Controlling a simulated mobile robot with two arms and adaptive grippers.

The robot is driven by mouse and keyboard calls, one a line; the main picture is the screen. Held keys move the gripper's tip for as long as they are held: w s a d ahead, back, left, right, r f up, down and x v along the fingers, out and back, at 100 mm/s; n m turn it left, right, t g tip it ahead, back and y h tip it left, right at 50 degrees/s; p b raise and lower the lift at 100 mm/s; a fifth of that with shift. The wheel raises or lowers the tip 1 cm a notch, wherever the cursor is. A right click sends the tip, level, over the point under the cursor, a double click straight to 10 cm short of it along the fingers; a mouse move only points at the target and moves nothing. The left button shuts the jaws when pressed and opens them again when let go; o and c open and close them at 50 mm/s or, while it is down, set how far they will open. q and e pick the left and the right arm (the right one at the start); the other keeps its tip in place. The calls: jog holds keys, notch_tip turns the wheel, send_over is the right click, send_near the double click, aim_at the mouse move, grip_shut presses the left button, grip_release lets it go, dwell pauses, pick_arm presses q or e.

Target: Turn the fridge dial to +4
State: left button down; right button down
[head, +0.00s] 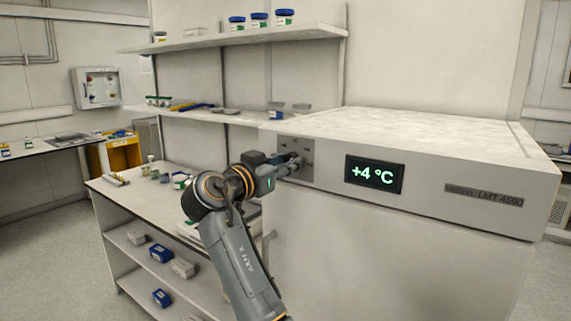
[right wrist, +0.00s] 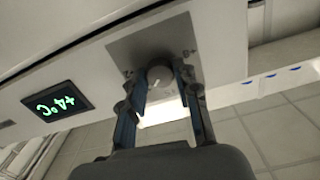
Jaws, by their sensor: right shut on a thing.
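The fridge (head: 390,245) is a white cabinet with a display (head: 374,174) on its front that reads +4 °C in green. The display also shows in the right wrist view (right wrist: 57,102). The dial (right wrist: 160,76) is a round grey knob with a pale mark, on a grey panel (head: 307,150) left of the display. My right gripper (head: 292,163) is at the panel, and in the right wrist view its two fingers (right wrist: 161,90) are shut on the dial from both sides. In the head view the gripper hides the dial. My left gripper is not in view.
A white bench (head: 130,193) with small vials and lower shelves stands left of the fridge. A wall shelf (head: 245,37) holds blue-lidded jars. A door handle (head: 268,246) is below my right wrist. The floor at left is clear.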

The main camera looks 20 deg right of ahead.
jog(key=c, duration=1.2)
grip_release()
jog(key=shift+o, duration=1.1)
notch_tip(320, 180, up, 10)
